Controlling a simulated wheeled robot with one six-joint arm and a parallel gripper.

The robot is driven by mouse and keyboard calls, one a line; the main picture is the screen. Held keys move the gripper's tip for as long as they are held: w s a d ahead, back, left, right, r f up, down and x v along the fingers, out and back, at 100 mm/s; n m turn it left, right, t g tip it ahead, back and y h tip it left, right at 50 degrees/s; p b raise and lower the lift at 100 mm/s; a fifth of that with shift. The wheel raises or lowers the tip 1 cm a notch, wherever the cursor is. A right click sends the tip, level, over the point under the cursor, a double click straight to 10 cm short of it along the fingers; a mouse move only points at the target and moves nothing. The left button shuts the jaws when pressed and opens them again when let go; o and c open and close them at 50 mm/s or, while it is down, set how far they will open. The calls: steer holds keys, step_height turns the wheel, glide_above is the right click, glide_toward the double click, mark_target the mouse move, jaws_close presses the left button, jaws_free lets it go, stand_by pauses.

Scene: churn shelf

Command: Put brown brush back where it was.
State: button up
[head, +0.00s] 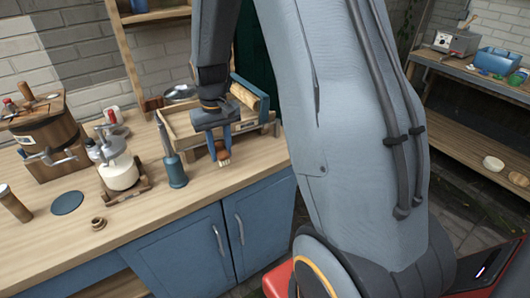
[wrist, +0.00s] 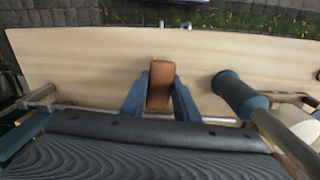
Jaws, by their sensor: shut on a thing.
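My gripper (head: 222,143) points down over the front of the wooden counter and is shut on the brown brush (head: 223,154). The brush has a brown top and pale bristles below, and hangs in front of the wooden tray (head: 182,140). In the wrist view the brush's brown back (wrist: 160,85) shows between my two blue fingers, with the counter (wrist: 80,65) beyond it. I cannot tell whether the bristles touch the counter. My arm hides part of the tray.
A blue-based tool with an upright handle (head: 176,172) stands left of the brush; its blue end is close right of my fingers in the wrist view (wrist: 236,95). A white jar (head: 118,172) and wooden churn (head: 48,132) stand farther left.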

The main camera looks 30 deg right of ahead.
mark_target(258, 159)
steer(key=s+d+r+m, duration=0.25)
steer(key=d+r, duration=0.25)
steer(key=d, duration=0.7)
steer(key=shift+m, duration=0.35)
steer(key=shift+w+a+f+p, duration=0.15)
steer(key=shift+f+p, duration=0.5)
steer(key=shift+f, duration=1.65)
steer(key=shift+w+f+p, duration=0.25)
steer(key=shift+f+p, duration=0.4)
steer(key=shift+f, duration=1.65)
steer(key=shift+f, duration=0.15)
steer(key=o, duration=1)
